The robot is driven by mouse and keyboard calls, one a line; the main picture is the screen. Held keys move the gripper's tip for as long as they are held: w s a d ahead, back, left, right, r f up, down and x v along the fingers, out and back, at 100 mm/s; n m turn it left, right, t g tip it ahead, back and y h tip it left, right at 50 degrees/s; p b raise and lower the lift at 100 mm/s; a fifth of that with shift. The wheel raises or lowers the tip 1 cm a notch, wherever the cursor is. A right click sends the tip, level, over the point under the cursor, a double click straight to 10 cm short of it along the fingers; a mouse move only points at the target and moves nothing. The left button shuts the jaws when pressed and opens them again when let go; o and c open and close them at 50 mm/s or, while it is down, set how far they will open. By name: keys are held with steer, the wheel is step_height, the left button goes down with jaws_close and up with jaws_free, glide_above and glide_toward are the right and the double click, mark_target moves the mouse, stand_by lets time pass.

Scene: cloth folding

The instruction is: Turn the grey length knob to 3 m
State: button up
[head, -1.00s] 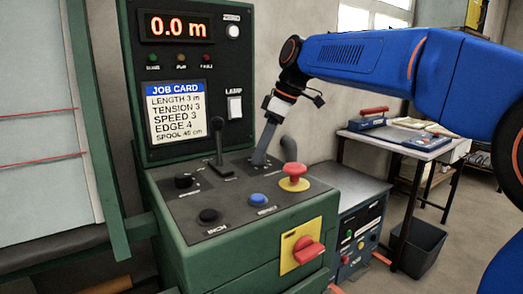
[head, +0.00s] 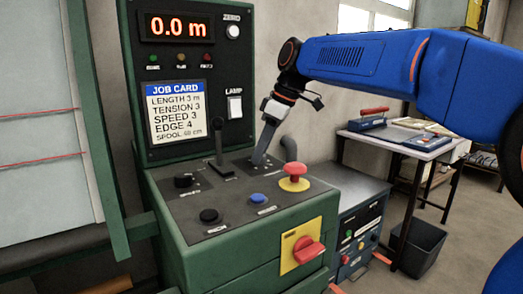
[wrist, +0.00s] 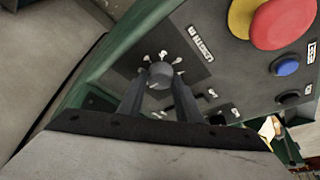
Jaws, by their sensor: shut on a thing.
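The grey length knob (wrist: 161,73) shows in the wrist view, with pale marks around it on a dark plate of the console. My gripper (wrist: 160,82) has one finger on each side of the knob and is shut on it. In the head view, my gripper (head: 259,158) reaches down to the back right of the console top, and the knob is hidden by the fingers there. The red display (head: 179,27) reads 0.0 m. The job card (head: 177,110) gives length 3 m.
A black lever (head: 219,150) stands just left of my gripper. A red mushroom button (head: 295,175) on a yellow base is to the right in front. A blue button (head: 258,198) and black knobs (head: 209,215) sit nearer the front. A red switch (head: 308,250) is on the front face.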

steer(key=m, duration=0.2)
steer(key=m+t+h, duration=0.1)
steer(key=m, duration=0.1)
steer(key=shift+s+a+m+t, duration=0.1)
steer(key=shift+s+m+t, duration=0.05)
steer(key=shift+m+t, duration=0.15)
steer(key=shift+m+t+h, duration=0.3)
steer(key=shift+m+t, duration=0.2)
steer(key=shift+m, duration=1.1)
steer(key=o, duration=1)
steer(key=shift+o, duration=0.2)
steer(key=v, duration=1.7)
steer(key=shift+a+r, duration=0.15)
steer(key=shift+r, duration=0.1)
steer(key=shift+s, duration=0.1)
